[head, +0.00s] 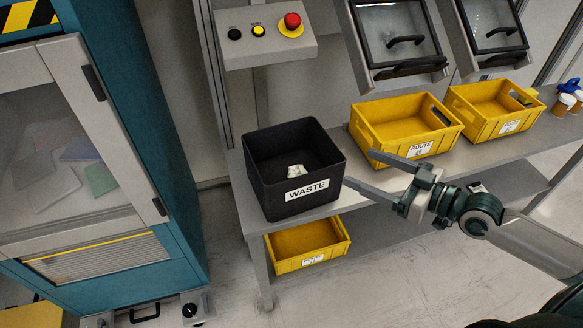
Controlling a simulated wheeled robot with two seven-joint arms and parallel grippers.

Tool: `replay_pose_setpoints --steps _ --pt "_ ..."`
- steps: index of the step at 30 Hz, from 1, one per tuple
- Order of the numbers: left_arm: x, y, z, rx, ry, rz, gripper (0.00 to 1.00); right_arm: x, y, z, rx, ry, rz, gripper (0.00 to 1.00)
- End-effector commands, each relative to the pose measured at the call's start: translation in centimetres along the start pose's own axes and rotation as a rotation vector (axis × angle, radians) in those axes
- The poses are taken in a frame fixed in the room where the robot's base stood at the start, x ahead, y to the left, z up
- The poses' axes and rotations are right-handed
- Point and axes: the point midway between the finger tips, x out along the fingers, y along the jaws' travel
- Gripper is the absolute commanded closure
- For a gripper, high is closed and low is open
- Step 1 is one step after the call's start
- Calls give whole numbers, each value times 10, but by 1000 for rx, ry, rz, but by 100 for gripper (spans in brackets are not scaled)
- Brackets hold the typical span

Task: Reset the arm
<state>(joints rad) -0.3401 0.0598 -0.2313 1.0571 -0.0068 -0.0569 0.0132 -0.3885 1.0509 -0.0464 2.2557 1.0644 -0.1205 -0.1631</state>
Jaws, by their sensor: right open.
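My right gripper (369,172) comes in from the right on a grey and dark green arm. Its two long fingers are spread apart with nothing between them. They point left toward the black bin labelled WASTE (318,207), and the lower fingertip shows close to the bin's right wall; I cannot tell whether it touches. A small pale crumpled item (296,171) lies inside the bin. My left gripper is not in view.
Two yellow crates, one at centre (438,147) and one at right (497,127), stand on the grey bench. Another yellow crate (309,262) sits on the lower shelf. A button panel (262,47) stands behind the bin. A teal cabinet (140,120) fills the left.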

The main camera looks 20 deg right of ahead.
Motion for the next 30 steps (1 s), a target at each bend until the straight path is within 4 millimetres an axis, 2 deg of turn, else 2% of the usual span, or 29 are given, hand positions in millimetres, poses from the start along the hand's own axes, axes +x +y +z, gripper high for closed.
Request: replay_pose_setpoints --steps 12,17,20,23,30 --pt "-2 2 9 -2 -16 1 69 0 0 1 0 -1 0 24" --pt "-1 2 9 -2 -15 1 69 0 -7 12 2 -26 -2 24" --pt "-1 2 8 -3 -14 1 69 1 -19 30 5 -68 -3 24" --pt "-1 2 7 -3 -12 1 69 1 -37 58 6 -137 -3 24" --pt "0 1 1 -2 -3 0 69 -8 -89 140 21 -381 42 24"
